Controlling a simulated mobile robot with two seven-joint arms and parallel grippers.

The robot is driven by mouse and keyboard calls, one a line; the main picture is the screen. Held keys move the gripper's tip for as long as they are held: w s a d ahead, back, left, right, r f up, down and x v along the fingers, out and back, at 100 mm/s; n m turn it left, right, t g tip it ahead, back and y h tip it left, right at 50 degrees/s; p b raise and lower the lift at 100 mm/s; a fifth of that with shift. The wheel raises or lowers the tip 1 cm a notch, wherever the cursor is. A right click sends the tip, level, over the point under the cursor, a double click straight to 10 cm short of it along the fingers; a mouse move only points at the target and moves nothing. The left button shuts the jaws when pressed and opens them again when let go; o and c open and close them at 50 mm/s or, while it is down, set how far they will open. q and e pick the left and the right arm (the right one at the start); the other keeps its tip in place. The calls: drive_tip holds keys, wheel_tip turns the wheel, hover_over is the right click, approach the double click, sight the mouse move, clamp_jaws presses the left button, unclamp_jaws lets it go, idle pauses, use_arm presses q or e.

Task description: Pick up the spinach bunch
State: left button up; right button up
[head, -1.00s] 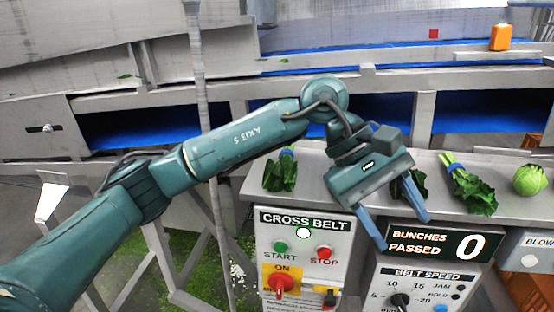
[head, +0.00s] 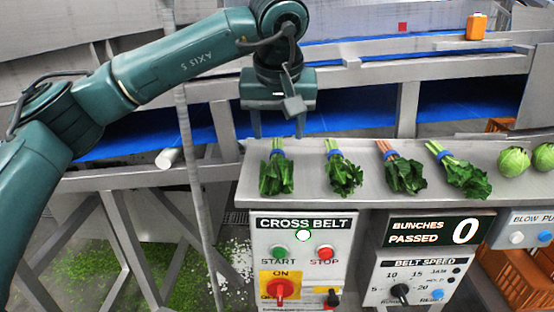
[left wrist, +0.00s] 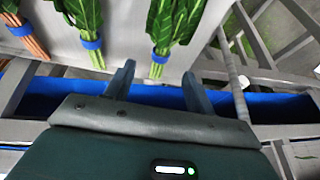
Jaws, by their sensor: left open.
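Several leafy green bunches lie in a row on the grey shelf (head: 310,199), tied with blue bands. The leftmost, a dark leafy bunch with green stems (head: 276,175), is closest to my left gripper (head: 283,130). Beside it are another green-stemmed bunch (head: 344,176), a red-stemmed one (head: 404,176) and a pale-stemmed one (head: 466,178). I cannot be sure which is spinach. My left gripper is open and empty, fingers down, just behind the leftmost bunch's stems. In the left wrist view, that bunch (left wrist: 172,22) has its stem ends near the gap between the fingertips (left wrist: 158,75). My right gripper is out of view.
Pale green cabbages (head: 513,159) sit at the shelf's right end. Control panels (head: 303,262) stand below the shelf's front edge. A blue belt (head: 370,118) in a grey frame runs behind the shelf. An orange container (head: 476,27) stands at the back right.

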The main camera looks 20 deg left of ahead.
sight(277, 154)
use_arm(q)
drive_tip(key=shift+s+p+x, duration=0.2)
drive_tip(key=shift+x, duration=1.5)
drive_tip(key=shift+s+p+x, duration=0.15)
drive_tip(key=shift+s+x, duration=0.05)
drive_tip(key=shift+x, duration=1.5)
drive_tip(key=shift+f, duration=0.15)
drive_tip(key=shift+c, duration=0.5)
drive_tip(key=c, duration=1)
